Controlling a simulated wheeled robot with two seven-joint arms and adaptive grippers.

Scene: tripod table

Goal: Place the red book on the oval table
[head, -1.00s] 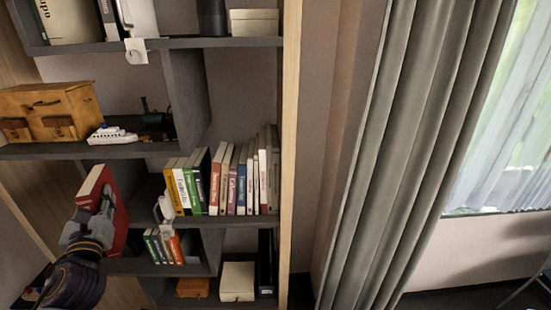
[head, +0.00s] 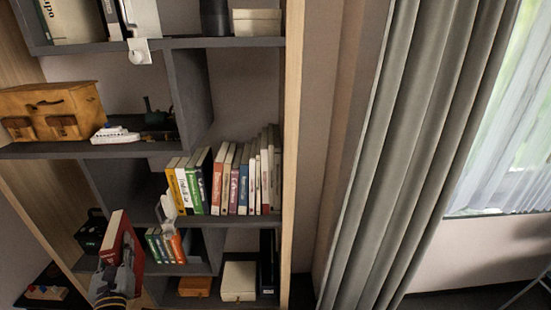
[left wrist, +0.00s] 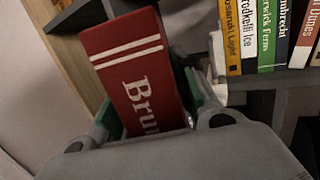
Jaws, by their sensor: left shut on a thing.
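The red book (head: 134,248) is upright and slightly tilted at the lower left of the head view, in front of the shelf. My left gripper (head: 124,272) is shut on its lower part. In the left wrist view the book's red spine (left wrist: 126,65), with white stripes and white lettering, stands between the two fingers (left wrist: 150,125). The lower end of the book is hidden by the gripper. The oval table is not clearly in view. My right gripper is not in view.
A grey shelf unit (head: 128,151) fills the left side. It holds a row of books (head: 246,185), smaller books (head: 172,246), a wooden chest (head: 52,108) and a white toy ship (head: 114,135). A grey curtain (head: 420,130) hangs to the right by a window.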

